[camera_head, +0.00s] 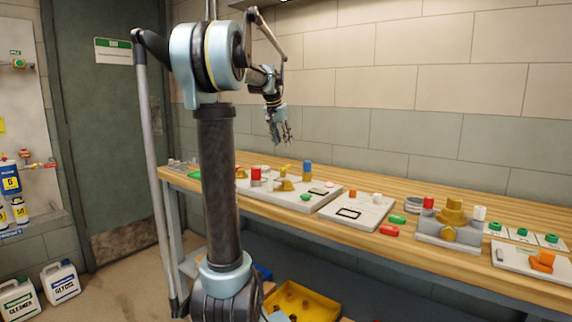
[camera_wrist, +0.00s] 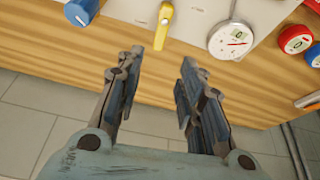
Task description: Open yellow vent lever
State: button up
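The yellow vent lever (camera_wrist: 163,25) is at the top centre of the wrist view, mounted on a pale panel, with its handle pointing toward the bench's wooden edge. My gripper (camera_wrist: 160,60) is open and empty, its two fingers spread below the lever's end in that picture, with no visible contact. In the head view my gripper (camera_head: 280,136) hangs in the air above the far part of the bench, fingers down. Several yellow parts stand on the bench there; I cannot tell which is the vent lever.
In the wrist view a blue knob (camera_wrist: 81,11) is left of the lever, and a round gauge (camera_wrist: 231,39) and a red knob (camera_wrist: 295,39) are right. The wooden bench (camera_head: 470,265) holds several other fittings. A yellow bin (camera_head: 302,302) is below it.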

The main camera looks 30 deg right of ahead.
aim_at(287, 165)
jog(key=x, duration=1.1)
jog(key=shift+d+f, duration=0.1)
jog(key=shift+f, duration=0.05)
grip_shut()
